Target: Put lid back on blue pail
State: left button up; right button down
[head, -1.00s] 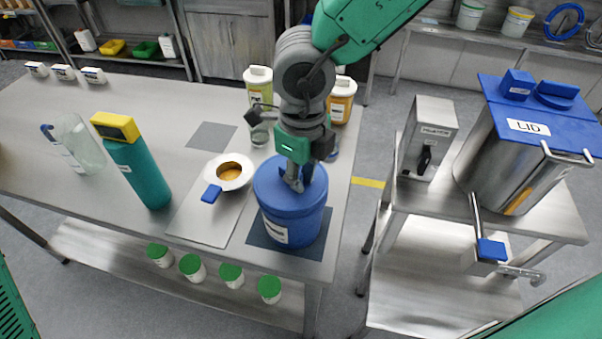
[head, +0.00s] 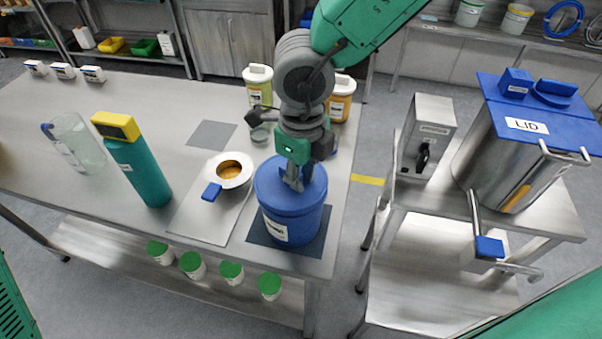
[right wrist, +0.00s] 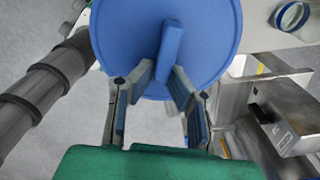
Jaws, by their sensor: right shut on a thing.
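The blue pail (head: 298,222) stands upright on a dark square mat (head: 318,250) at the near right part of the table. Its round blue lid (head: 268,178) lies over the pail's mouth and looks about level. Whether it is fully seated cannot be told. My right gripper (head: 294,183) reaches down from above and is shut on the lid's upright handle. In the right wrist view, the lid (right wrist: 118,38) fills the top middle, with its fin-like handle (right wrist: 168,45) between the fingertips (right wrist: 162,76). My left gripper is not in view.
Left of the pail are a board (head: 205,222), a bowl (head: 232,167) with orange contents and a teal bottle (head: 145,178). Tubs (head: 258,90) stand behind my right gripper. A steel hopper (head: 500,165) with a LID-labelled blue cover stands on the right cart.

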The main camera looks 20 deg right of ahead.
jog(key=shift+p, duration=0.45)
dwell(0.5)
jog(key=c, duration=1)
grip_release()
jog(key=shift+r+p, duration=2.55)
jog(key=shift+p, duration=0.3)
jog(key=shift+r+p, duration=0.45)
jog(key=shift+r, duration=0.5)
